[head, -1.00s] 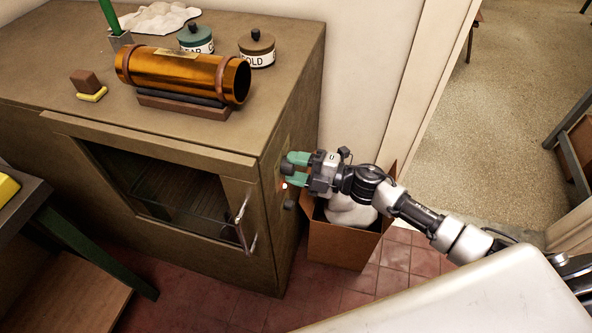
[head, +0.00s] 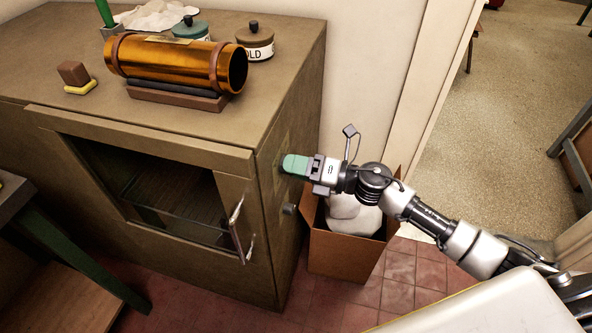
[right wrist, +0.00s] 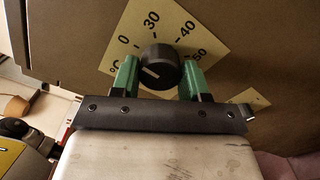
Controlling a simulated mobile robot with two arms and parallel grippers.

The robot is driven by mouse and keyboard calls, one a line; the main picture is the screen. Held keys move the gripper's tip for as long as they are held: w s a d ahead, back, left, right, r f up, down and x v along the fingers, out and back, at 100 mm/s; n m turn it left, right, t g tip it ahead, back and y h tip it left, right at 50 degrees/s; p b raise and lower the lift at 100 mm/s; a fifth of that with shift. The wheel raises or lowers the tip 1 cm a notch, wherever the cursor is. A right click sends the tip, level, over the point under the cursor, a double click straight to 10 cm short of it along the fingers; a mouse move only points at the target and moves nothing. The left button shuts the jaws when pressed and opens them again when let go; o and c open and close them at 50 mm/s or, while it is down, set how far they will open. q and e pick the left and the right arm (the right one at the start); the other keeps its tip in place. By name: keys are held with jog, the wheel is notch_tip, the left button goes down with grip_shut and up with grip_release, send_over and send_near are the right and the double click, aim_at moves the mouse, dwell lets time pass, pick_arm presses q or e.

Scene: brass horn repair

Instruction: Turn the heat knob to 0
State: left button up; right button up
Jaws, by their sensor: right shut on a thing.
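The heat knob (right wrist: 157,68) is black and round with a pale mark on the left part of its face. It sits on a cream dial plate (right wrist: 178,22) marked 0, 30, 40 and 50 on the cabinet's right side. In the right wrist view, my right gripper (right wrist: 158,75) has its green fingers on either side of the knob, shut on it. In the head view, the right gripper (head: 286,165) is against the cabinet side and hides the knob. Which number the mark points at is hard to tell. My left gripper is not in view.
The brown cabinet (head: 150,120) has a glass door with a handle (head: 236,232). A second dark knob (head: 290,209) is below the gripper. A brass tube (head: 175,62) on a stand and jars are on top. A cardboard box (head: 345,254) stands below my right arm.

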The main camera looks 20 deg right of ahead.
jog(key=shift+n, duration=0.6)
jog(key=o, duration=0.9)
jog(key=b+v, duration=0.2)
jog(key=v, duration=0.9)
jog(key=shift+b, duration=0.4)
jog(key=shift+f, duration=0.1)
